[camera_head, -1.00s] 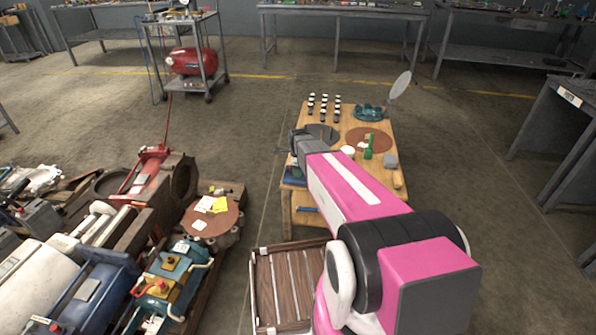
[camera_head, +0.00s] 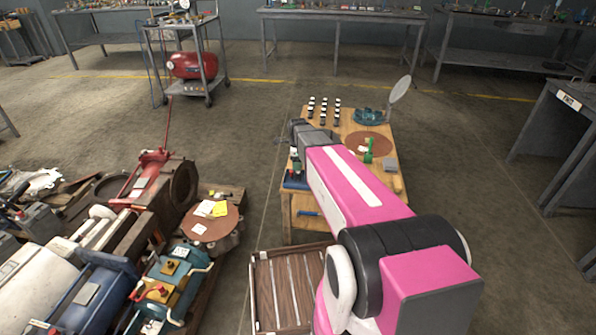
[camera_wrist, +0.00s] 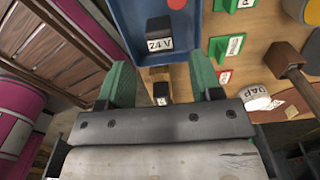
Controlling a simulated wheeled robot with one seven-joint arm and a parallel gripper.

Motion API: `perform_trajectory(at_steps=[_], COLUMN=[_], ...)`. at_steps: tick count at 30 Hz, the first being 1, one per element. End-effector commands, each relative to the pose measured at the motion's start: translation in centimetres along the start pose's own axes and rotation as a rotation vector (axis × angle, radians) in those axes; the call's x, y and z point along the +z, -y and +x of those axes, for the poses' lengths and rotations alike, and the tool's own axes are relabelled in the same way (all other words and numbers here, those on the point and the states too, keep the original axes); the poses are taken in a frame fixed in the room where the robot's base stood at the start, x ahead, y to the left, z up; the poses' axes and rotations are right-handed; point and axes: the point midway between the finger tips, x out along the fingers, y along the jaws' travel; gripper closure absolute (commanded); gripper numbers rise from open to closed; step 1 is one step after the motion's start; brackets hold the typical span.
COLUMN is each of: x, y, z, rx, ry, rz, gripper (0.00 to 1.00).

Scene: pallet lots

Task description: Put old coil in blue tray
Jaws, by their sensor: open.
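The blue tray (camera_wrist: 183,15) is at the top of the wrist view; in the head view its edge (camera_head: 294,185) shows at the table's near left corner. A black block marked "24V" (camera_wrist: 159,35) sits in the tray. My gripper (camera_wrist: 158,70) is open, its two green fingers apart, beside the tray's near edge. A smaller black block with a white label (camera_wrist: 160,93) shows between the fingers, not gripped, partly cut off by the gripper body. I cannot tell which block is the old coil.
On the wooden table (camera_head: 352,122) stand several black and white cylinders (camera_head: 323,108), a round mirror (camera_head: 400,88) and a brown disc (camera_head: 377,141). Green labelled blocks (camera_wrist: 227,45) lie right of the tray. A wooden slatted crate (camera_head: 287,285) stands in front of the table.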

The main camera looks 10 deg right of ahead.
Motion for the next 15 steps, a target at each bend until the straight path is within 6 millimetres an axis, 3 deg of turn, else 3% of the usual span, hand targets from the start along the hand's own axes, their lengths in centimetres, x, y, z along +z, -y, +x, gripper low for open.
perform_trajectory(at_steps=[7, 15], x=[0.0, -0.2], y=[0.0, -0.5], z=[-3.8, -5.0], rx=[-0.002, 0.0], ry=[0.001, 0.0], rz=[0.0, -0.032], gripper=[0.41, 0.41])
